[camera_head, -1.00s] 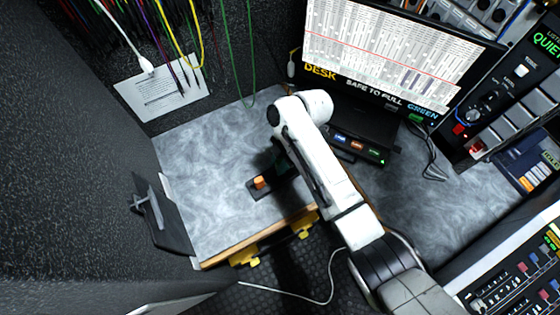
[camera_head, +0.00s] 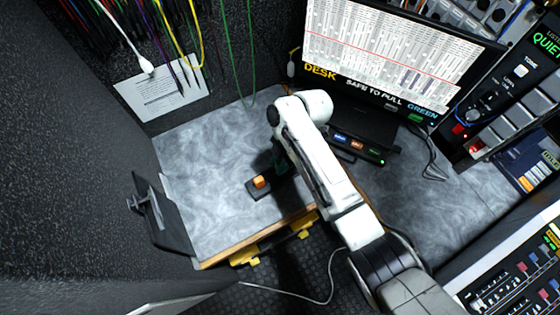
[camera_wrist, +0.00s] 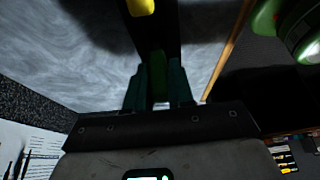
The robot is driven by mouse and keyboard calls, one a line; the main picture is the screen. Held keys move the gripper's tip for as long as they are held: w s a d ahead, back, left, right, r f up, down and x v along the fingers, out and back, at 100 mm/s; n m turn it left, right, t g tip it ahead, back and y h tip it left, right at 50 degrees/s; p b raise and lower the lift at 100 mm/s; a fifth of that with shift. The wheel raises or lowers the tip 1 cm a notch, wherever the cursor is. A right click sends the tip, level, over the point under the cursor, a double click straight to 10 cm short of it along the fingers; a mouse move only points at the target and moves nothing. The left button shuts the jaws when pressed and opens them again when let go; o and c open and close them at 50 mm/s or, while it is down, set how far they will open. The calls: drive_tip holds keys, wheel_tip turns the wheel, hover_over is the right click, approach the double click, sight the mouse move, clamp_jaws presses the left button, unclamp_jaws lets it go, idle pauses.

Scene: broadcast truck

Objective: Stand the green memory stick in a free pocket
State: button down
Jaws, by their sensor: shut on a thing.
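The green memory stick (camera_wrist: 157,75) is between the two teal fingers of my gripper (camera_wrist: 158,88) in the wrist view, and the gripper is shut on it. A small dark pocket block (camera_head: 258,194) lies on the grey desk in the head view, with an orange stick (camera_head: 259,181) standing in its left part. My gripper (camera_head: 281,164) is at the right end of this block. The arm hides the green stick and that end of the block there. I cannot tell whether the stick's lower end is above or inside a pocket.
The grey desktop (camera_head: 205,180) is clear left of the block. A black box with coloured labels (camera_head: 357,147) stands right of my arm, below a monitor (camera_head: 385,50). A dark clipboard-like holder (camera_head: 160,215) is at the desk's left edge. Cables hang at the back.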

drive_tip(key=shift+f+b, duration=1.3)
drive_tip(key=shift+f, duration=0.25)
drive_tip(key=c, duration=0.9)
unclamp_jaws()
drive_tip(key=shift+r, duration=0.1)
drive_tip(key=v, duration=1)
drive_tip(key=shift+r, duration=0.3)
drive_tip(key=shift+w, duration=0.1)
drive_tip(key=s+d+f+m+t, duration=0.1)
drive_tip(key=s+d+f+m, duration=0.3)
drive_tip(key=s+d+m, duration=0.3)
drive_tip(key=s+d+f+m+t, duration=0.2)
drive_tip(key=s+d+f+m, duration=0.2)
drive_tip(key=s+d+m, duration=0.35)
drive_tip(key=s+d+r+m+h, duration=0.3)
drive_tip(key=s+d+m, duration=0.8)
drive_tip(key=s+d, duration=0.2)
drive_tip(key=shift+s+t+h, duration=0.4)
drive_tip(key=shift+s, duration=0.35)
